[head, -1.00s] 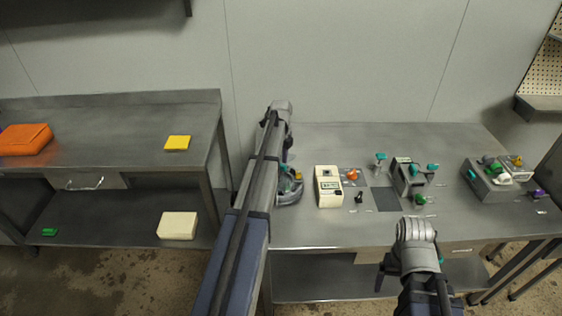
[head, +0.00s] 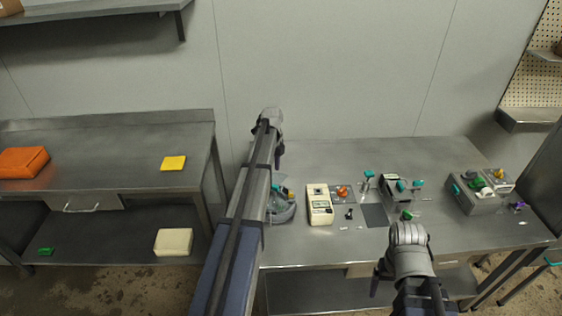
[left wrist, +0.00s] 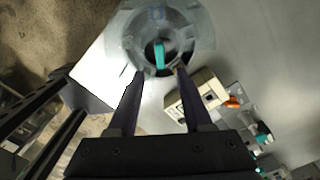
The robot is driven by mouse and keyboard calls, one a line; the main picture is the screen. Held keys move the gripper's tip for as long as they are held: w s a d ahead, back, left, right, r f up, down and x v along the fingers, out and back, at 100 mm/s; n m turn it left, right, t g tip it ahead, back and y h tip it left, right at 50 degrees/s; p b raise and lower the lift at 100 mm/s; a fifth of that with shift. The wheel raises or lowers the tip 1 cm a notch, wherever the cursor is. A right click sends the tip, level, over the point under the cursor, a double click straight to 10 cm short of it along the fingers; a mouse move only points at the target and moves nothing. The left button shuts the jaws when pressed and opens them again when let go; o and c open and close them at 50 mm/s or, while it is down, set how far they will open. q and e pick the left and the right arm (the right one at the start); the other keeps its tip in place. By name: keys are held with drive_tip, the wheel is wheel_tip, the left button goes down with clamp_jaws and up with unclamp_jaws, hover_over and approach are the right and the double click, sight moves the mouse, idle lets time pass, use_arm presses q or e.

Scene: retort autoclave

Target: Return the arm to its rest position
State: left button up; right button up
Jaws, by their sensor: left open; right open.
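My left arm reaches out over the left end of the right-hand table. In the left wrist view my left gripper (left wrist: 158,78) is open, its two dark fingers apart with nothing between them. Beyond the fingertips is a round grey fixture (left wrist: 195,30) with a teal handle (left wrist: 159,53) at its middle. In the head view the fixture (head: 286,213) is partly hidden by my left arm. My right gripper (head: 376,284) is low at the table's front edge; it is partly hidden, open, and no object shows in it.
The right-hand table (head: 330,252) holds a cream device (head: 320,205), a dark mat (head: 375,215) and grey blocks (head: 478,197) with coloured knobs. A left table (head: 120,178) bears an orange case (head: 22,161) and a yellow pad (head: 173,163). A shelf (head: 530,118) juts out at right.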

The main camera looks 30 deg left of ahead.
use_arm(q)
drive_tip(key=s+d+n, duration=0.2)
drive_tip(key=s+d, duration=0.1)
drive_tip(key=d, duration=0.4)
drive_tip(key=s+d+n, duration=0.1)
drive_tip(key=s+d, duration=0.1)
drive_tip(key=d, duration=0.5)
drive_tip(key=s+d+f+n+y+b, duration=0.1)
drive_tip(key=s+d+f+n+b, duration=0.1)
drive_tip(key=s+d+n, duration=1)
drive_tip(key=s+d, duration=1)
drive_tip(key=d, duration=0.1)
drive_tip(key=shift+s+d+f, duration=0.15)
use_arm(e)
wheel_tip(320, 180, down, 2)
drive_tip(key=shift+f, duration=0.2)
